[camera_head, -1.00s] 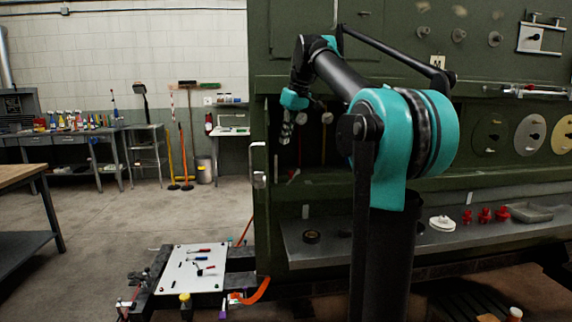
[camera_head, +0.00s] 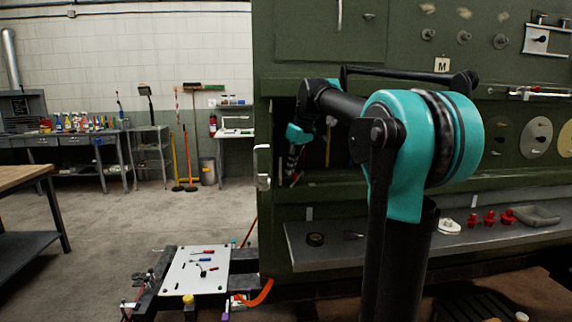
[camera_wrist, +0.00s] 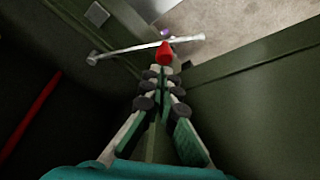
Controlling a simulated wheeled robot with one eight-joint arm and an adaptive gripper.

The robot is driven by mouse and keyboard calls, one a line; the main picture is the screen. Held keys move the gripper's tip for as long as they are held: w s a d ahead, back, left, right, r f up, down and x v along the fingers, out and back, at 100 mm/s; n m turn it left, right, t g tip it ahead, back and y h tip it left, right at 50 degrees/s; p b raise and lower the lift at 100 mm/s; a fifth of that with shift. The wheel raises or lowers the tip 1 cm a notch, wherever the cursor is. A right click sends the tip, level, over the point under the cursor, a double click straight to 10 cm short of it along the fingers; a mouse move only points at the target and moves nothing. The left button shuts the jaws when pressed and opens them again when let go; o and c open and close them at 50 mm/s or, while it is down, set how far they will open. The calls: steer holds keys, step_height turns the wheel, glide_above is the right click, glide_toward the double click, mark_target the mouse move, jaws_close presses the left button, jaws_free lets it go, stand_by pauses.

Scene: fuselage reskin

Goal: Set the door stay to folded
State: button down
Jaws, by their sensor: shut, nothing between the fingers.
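In the wrist view the door stay shows as a pale thin rod (camera_wrist: 130,48) slanting across the top, from a pivot on the green frame at left to the right over the opening. A red grip (camera_wrist: 164,54) stands on it near the middle. My gripper (camera_wrist: 160,76), with teal fingers and black pads, points at the red grip. Its fingertips are together with nothing held, just short of the grip; whether they touch it I cannot tell. In the head view my gripper (camera_head: 293,168) is small inside the dark bay opening, and a red spot (camera_head: 296,178) shows beside it.
Green walls (camera_wrist: 255,70) bound the opening on both sides in the wrist view. A red rod (camera_wrist: 32,115) stands in the dark at left. In the head view a grey shelf (camera_head: 345,255) runs below the bay, and a white board (camera_head: 195,270) with tools lies low at left.

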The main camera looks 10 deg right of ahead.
steer(key=shift+s+d, duration=0.2)
stand_by(0.4)
steer(key=w+d+n+g+y, duration=0.1)
steer(key=d+n, duration=0.5)
steer(key=d, duration=0.6)
steer(key=shift+w+g, duration=0.25)
steer(key=shift+g, duration=0.25)
stand_by(0.4)
steer(key=shift+d, duration=0.2)
stand_by(0.3)
steer(key=v, duration=0.7)
steer(key=shift+r, duration=0.25)
